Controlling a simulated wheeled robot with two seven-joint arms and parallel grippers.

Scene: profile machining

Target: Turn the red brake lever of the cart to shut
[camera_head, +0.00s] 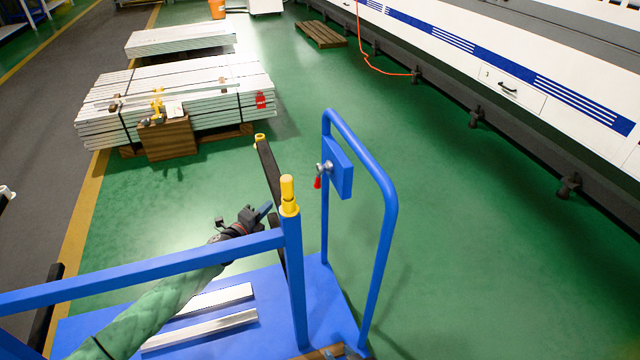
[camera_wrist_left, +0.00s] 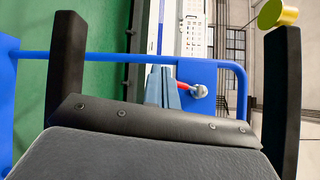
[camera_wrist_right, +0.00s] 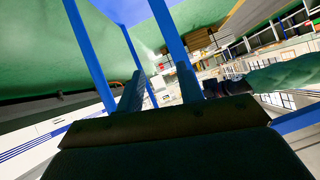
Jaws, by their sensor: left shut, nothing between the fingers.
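The red brake lever (camera_head: 318,182) hangs down from a metal pivot on a blue plate (camera_head: 342,172) at the cart's handle frame. In the left wrist view, the lever (camera_wrist_left: 184,86) points left from its pivot, partly hidden behind my fingertips. My left gripper (camera_head: 266,210) is shut and empty, left of and below the lever, apart from it in the head view. Its fingertips also show in the left wrist view (camera_wrist_left: 167,88).
The blue cart frame (camera_head: 160,268) and a yellow-capped post (camera_head: 288,195) stand close to my left arm. Light metal profiles (camera_head: 205,328) lie on the cart's bed. Stacked profiles (camera_head: 225,85) stand behind on the left. Green floor is clear right of the cart.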

